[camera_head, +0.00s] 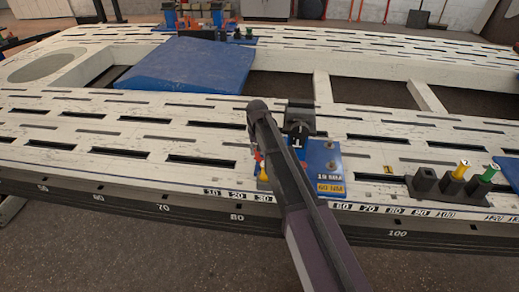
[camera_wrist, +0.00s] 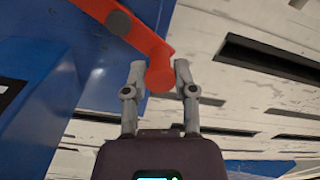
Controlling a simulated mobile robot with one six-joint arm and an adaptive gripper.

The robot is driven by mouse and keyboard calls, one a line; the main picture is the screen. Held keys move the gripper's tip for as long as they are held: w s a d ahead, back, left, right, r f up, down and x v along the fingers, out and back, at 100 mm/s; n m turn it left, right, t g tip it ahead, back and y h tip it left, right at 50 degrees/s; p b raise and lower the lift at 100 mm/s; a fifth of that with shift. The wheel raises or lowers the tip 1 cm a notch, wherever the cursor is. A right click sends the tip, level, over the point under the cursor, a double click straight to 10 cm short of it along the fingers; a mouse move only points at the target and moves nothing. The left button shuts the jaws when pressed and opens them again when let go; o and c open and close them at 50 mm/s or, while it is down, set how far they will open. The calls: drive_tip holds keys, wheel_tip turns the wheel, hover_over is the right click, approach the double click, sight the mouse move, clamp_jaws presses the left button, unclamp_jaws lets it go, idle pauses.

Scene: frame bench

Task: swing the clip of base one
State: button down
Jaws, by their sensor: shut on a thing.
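A blue base plate (camera_head: 328,158) with a black block (camera_head: 299,118) and number labels lies on the white slotted frame, partly behind my arm. I cannot read which base number it bears. A red clip shows as a small red bit (camera_head: 257,157) at its left edge in the head view. In the wrist view the clip is an orange-red bar (camera_wrist: 112,18) with a grey pivot and a rounded end. My gripper (camera_wrist: 160,67) has its two fingers on either side of that rounded end, shut on it. My gripper is hidden behind my arm in the head view.
A black holder (camera_head: 425,186) with yellow and green pegs stands to the right. A blue wedge-shaped panel (camera_head: 187,66) lies behind, left of centre. Another blue base (camera_head: 245,39) with fittings is at the far side. The white frame (camera_head: 60,135) has open slots and wide gaps.

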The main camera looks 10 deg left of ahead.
drive_tip(key=shift+s+a+n, duration=0.2)
drive_tip(key=shift+s+n, duration=0.2)
drive_tip(key=shift+n, duration=0.5)
drive_tip(key=shift+s+a+n, duration=0.15)
drive_tip(key=shift+s+n, duration=0.2)
drive_tip(key=shift+n, duration=0.55)
drive_tip(key=shift+c, duration=2)
unclamp_jaws()
drive_tip(key=shift+w, duration=0.15)
